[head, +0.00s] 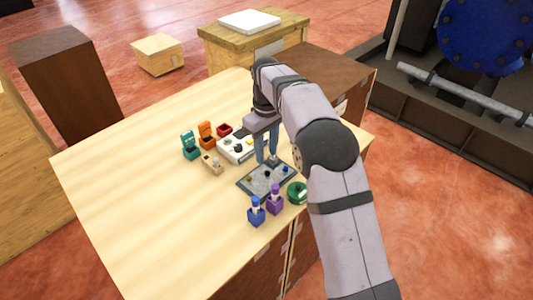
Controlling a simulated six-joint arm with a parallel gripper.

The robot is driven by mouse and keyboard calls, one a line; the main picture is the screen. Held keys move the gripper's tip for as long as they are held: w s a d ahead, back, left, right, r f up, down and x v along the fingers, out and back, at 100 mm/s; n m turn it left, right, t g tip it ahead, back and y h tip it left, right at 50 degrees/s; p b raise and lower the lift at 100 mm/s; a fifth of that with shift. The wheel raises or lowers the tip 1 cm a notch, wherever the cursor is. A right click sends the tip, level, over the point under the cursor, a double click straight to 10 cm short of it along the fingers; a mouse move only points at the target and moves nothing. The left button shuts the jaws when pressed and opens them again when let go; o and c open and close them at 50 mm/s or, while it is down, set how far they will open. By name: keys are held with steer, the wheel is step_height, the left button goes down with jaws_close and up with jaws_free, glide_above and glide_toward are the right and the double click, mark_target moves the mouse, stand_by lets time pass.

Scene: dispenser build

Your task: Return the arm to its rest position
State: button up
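My gripper (267,161) points down over the far edge of a grey plate (243,183) on the light wooden table (130,210). Its two blue-grey fingers show a narrow gap, with nothing clearly held between them. The arm reaches in from the lower right and bends above the table. The plate carries several small round parts, one yellow and one blue among them. My fingers hide part of its far side. Whether the fingertips touch anything is too small to tell.
Near the plate stand a blue bottle (256,216), a purple bottle (275,205) and a green ring-like item (297,192). Behind are a white panel with knobs (233,152), a teal dispenser (190,151), an orange one (207,137) and a tan block (212,164). The table's left side is clear.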

steer(key=shift+d, duration=0.1)
steer(key=shift+s+d, duration=0.15)
steer(key=s+d+m, duration=0.1)
steer(key=s+d, duration=0.1)
steer(key=s, duration=0.1)
steer(key=s+d+m, duration=0.1)
steer(key=s+d, duration=0.2)
steer(key=s+d+m, duration=0.1)
steer(key=s+d, duration=0.1)
steer(key=s, duration=0.1)
steer(key=shift+s+d+m, duration=0.25)
steer(key=shift+s+m, duration=0.1)
steer(key=shift+m, duration=0.05)
steer(key=s+d+f+m, duration=0.2)
steer(key=s+d, duration=0.1)
steer(key=s, duration=0.7)
steer(key=s+d+f+m, duration=0.2)
steer(key=s+d+f, duration=0.1)
steer(key=s, duration=0.7)
steer(key=shift+f+m, duration=0.15)
steer(key=shift+m, duration=0.25)
step_height(320, 180, down, 8)
steer(key=b, duration=0.7)
steer(key=shift+r+b, duration=0.2)
steer(key=shift+b, duration=0.1)
